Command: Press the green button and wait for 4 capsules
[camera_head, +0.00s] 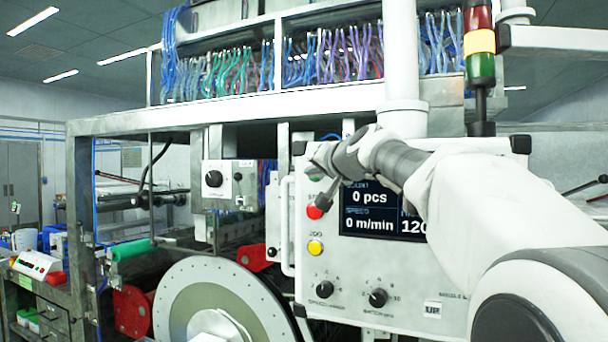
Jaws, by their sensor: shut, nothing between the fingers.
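The control panel (392,292) fills the centre right, pale grey with buttons and knobs. My gripper (320,180) is shut and empty in front of its upper left part. No green button shows; the gripper covers the spot above the red button (314,211), and I cannot tell whether the fingers touch the panel. A yellow button (316,248) sits below the red one. The dark display (368,222) reads 0 pcs and 0 m/min, with 120 partly hidden by my arm. No capsules are visible.
A large pale drum disc (218,285) stands left of the panel. A vertical handle (287,225) runs along the panel's left side. Two black knobs (378,298) are low on the panel. A signal tower (480,60) stands upper right.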

